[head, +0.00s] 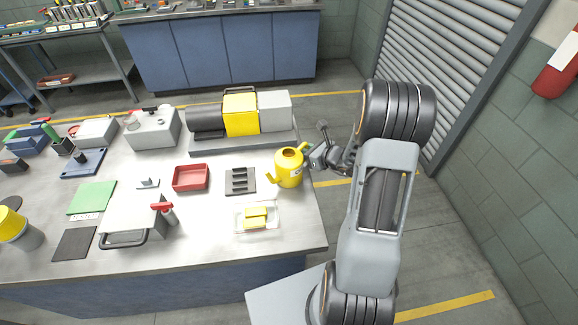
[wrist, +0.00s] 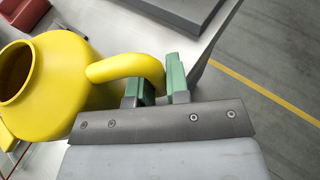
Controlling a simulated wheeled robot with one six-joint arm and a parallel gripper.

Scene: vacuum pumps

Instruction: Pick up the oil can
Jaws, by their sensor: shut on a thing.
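The yellow oil can (head: 289,170) is at the right end of the workbench in the head view, with its spout toward the left. In the wrist view the can's round body and open top (wrist: 45,85) fill the left side. Its curved handle (wrist: 125,68) runs between the green finger pads of my gripper (wrist: 160,82). My gripper is shut on the handle. In the head view my gripper (head: 318,156) is at the can's right side. I cannot tell whether the can's base touches the bench.
A clear tray with yellow pieces (head: 258,218) lies in front of the can. A black slotted block (head: 240,181) and a red tray (head: 191,178) are to its left. A pump with a yellow middle (head: 240,114) stands behind. The bench's right edge (head: 318,215) is close.

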